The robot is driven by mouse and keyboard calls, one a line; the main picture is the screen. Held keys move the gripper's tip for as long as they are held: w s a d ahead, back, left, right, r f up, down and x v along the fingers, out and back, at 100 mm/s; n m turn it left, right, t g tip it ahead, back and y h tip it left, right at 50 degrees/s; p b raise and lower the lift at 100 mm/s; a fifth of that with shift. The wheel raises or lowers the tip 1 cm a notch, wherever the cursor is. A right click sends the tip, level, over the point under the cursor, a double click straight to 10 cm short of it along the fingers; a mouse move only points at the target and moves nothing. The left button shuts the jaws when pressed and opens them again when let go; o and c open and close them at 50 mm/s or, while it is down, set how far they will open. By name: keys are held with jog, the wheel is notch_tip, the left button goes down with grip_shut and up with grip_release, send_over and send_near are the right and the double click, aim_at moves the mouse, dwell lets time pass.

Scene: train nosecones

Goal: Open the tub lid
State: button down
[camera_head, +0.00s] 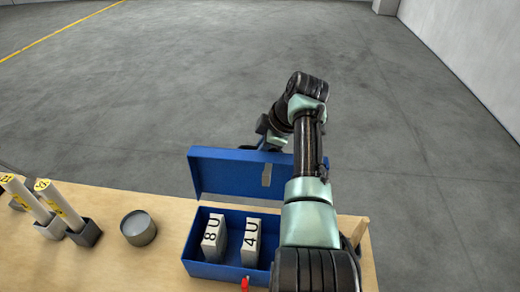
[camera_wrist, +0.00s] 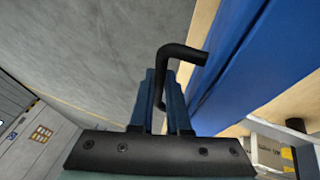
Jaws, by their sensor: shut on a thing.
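The blue tub (camera_head: 215,272) sits on the wooden table. Its blue lid (camera_head: 225,172) stands raised along the far side of the tub, with a metal latch on its face. In the wrist view the lid's blue panel (camera_wrist: 255,75) fills the upper right, with a bent black handle (camera_wrist: 178,52) beside it. My gripper (camera_wrist: 163,95) is shut on the handle. In the head view my arm reaches over the right of the tub, and the gripper is mostly hidden behind the lid.
Inside the tub stand two pale blocks, marked 8U (camera_head: 213,240) and 4U (camera_head: 251,243). A small red object (camera_head: 245,284) is at the tub's front. Open floor lies beyond the table.

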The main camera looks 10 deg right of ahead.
jog(key=c, duration=1.2)
grip_release()
jog(key=shift+o, duration=0.2)
jog(key=shift+r, duration=0.1)
jog(key=b+v, duration=0.2)
jog(key=v, duration=1.1)
